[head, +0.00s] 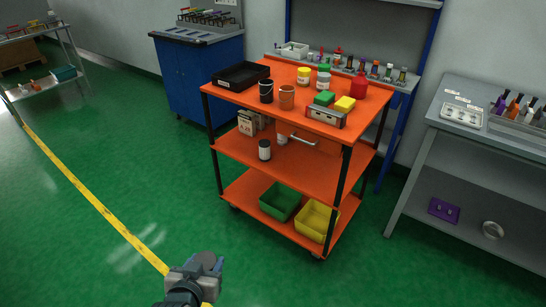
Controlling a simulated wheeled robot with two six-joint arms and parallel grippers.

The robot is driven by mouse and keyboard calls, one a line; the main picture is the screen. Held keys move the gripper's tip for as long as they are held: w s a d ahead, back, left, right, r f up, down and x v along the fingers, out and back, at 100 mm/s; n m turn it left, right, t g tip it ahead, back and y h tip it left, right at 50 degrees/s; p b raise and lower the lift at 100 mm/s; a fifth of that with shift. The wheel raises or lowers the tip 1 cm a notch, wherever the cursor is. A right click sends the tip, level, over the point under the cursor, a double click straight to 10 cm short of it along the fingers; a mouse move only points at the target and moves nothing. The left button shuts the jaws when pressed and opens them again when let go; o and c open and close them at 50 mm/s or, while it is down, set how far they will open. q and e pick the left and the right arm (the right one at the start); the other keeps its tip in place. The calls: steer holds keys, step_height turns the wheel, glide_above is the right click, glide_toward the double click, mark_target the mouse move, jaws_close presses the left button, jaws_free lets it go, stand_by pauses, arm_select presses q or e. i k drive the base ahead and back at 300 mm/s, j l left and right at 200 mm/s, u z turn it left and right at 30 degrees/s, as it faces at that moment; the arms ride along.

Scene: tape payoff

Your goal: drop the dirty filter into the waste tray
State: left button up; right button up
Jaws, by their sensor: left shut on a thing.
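My left gripper (205,267) is low in the view, over the green floor in front of the orange cart. It is shut on a small dark grey round thing (207,259), which looks like the dirty filter. Much of it is hidden by the fingers. A black open tray (241,76), which looks like the waste tray, sits on the cart's top shelf at the left back corner. The gripper is well apart from it, nearer to me and lower. My right gripper is not in view.
The orange cart (230,93) also carries two small buckets, jars, green and yellow blocks and a grey box on top. Green (281,201) and yellow (315,221) bins stand on its bottom shelf. A grey bench (457,119) is at right.

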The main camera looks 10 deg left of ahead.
mark_target(238, 80)
steer(key=i+j+z, duration=0.15)
steer(key=i+j, duration=1.1)
steer(key=j, duration=0.1)
